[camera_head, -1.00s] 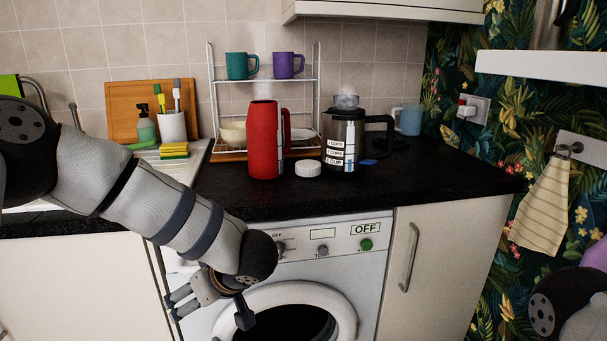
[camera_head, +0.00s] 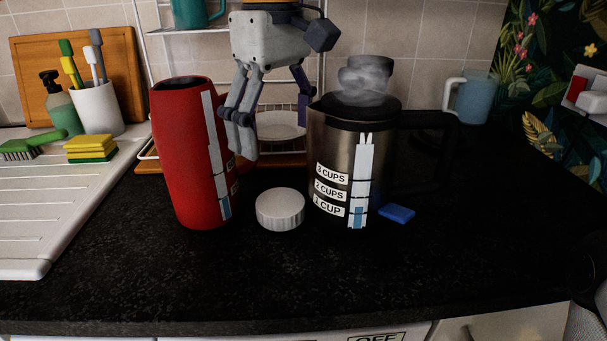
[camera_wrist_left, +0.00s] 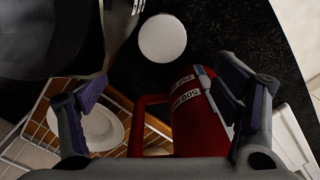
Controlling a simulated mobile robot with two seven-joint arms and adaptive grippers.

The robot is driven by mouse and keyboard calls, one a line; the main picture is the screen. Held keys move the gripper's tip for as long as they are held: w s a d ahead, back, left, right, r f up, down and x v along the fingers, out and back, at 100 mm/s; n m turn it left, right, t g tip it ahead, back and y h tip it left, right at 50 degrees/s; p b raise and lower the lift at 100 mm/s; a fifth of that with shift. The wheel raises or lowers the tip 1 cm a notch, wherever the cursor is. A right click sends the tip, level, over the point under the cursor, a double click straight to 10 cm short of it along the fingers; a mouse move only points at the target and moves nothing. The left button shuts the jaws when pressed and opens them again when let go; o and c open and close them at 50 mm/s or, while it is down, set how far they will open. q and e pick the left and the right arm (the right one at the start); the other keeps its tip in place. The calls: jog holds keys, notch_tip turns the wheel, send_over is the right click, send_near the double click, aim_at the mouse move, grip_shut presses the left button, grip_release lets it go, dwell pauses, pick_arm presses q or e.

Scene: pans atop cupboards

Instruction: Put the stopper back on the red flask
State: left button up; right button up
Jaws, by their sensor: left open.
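The red flask (camera_head: 182,150) stands upright on the black counter, its top open and dark, its handle partly hidden behind my left gripper. The white ribbed stopper (camera_head: 280,209) lies flat on the counter just right of the flask. My left gripper (camera_head: 272,120) points down, open and empty, above and behind the stopper, one finger overlapping the flask's right side. In the left wrist view the flask (camera_wrist_left: 198,122) shows close to the right finger, its red handle between the fingers. The stopper (camera_wrist_left: 162,38) lies beyond the fingertips there. My right gripper is out of view.
A steel coffee pot (camera_head: 335,165) with a black handle stands close right of the stopper. A blue clip-like piece (camera_head: 397,213) lies beside it. A wire rack (camera_head: 148,75) stands behind. A draining board (camera_head: 40,215) is at left. The front counter is clear.

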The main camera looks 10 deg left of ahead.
pick_arm(q)
send_over(277, 200)
jog(key=f, duration=0.6)
jog(key=shift+w+d+f, duration=0.15)
jog(key=shift+d+f, duration=0.1)
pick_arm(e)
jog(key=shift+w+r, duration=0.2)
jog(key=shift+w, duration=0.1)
pick_arm(q)
jog(key=f, duration=0.4)
jog(key=shift+a+f+p, duration=0.25)
jog(key=shift+a+p, duration=0.05)
jog(key=shift+p, duration=0.05)
jog(key=shift+f, duration=0.4)
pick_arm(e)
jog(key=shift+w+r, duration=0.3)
pick_arm(q)
jog(key=c, duration=1.1)
